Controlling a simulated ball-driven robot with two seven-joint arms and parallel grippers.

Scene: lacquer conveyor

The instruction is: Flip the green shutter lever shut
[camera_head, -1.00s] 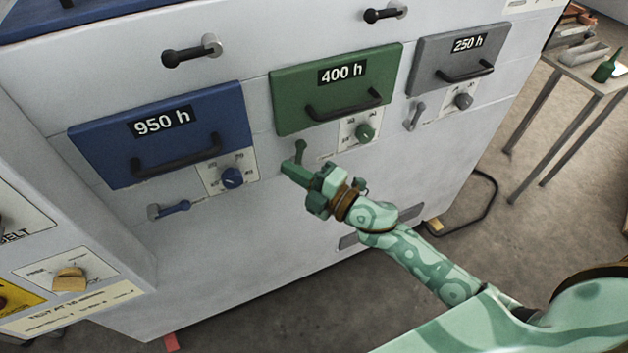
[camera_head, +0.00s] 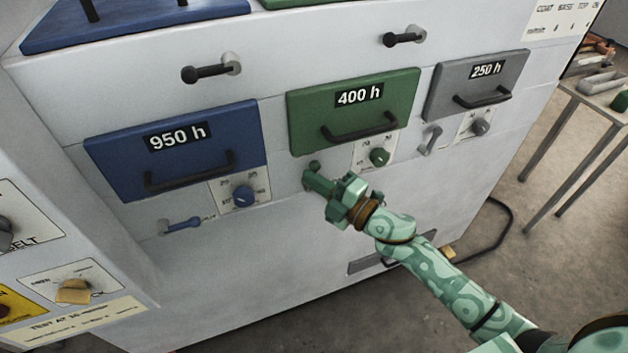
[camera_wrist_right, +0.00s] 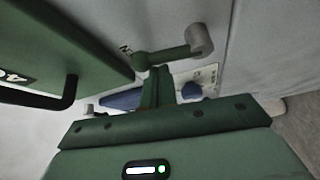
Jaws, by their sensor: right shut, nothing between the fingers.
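The green shutter lever (camera_head: 315,165) is on the white machine front below the green 400 h drawer (camera_head: 408,92). It points up towards the drawer, and its lower part is hidden behind my gripper in the head view. In the right wrist view the lever (camera_wrist_right: 165,56) shows whole, with a grey pivot cap at its right end. My right gripper (camera_head: 308,180) is shut and empty, with its fingertips (camera_wrist_right: 158,78) right beside the lever's arm; I cannot tell whether they touch it. My left gripper is not in view.
A blue lever (camera_head: 182,224) lies sideways below the blue 950 h drawer (camera_head: 110,165). A grey lever (camera_head: 431,140) stands below the grey 250 h drawer (camera_head: 440,95). A green knob (camera_head: 379,156) is right of the green lever.

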